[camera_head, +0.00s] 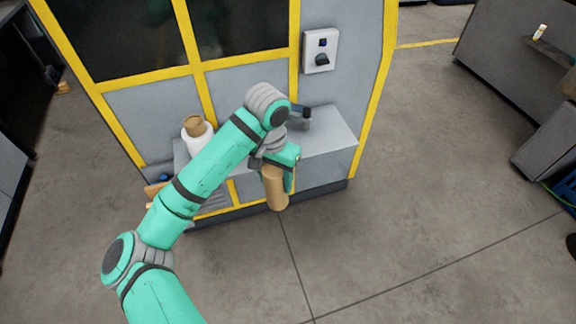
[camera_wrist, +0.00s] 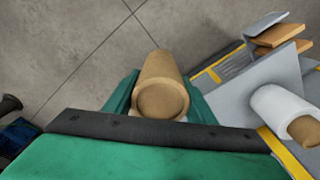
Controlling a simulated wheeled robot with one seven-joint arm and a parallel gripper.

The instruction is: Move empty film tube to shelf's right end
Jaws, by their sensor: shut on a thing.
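The empty film tube (camera_head: 275,188) is a brown cardboard cylinder. My gripper (camera_head: 279,170) is shut on it and holds it in front of the shelf, over the floor. In the wrist view the tube (camera_wrist: 160,85) sits between the two green fingers (camera_wrist: 152,98), its hollow-looking end towards the camera. The grey shelf (camera_head: 330,135) juts from the front of the yellow-framed machine. Its right end looks bare; my arm hides part of its middle.
A white film roll on a brown core (camera_head: 197,138) stands at the shelf's left, also in the wrist view (camera_wrist: 278,108). A small dark-topped fitting (camera_head: 306,118) is at the shelf's back. A control box (camera_head: 320,50) hangs above. Open floor lies to the right.

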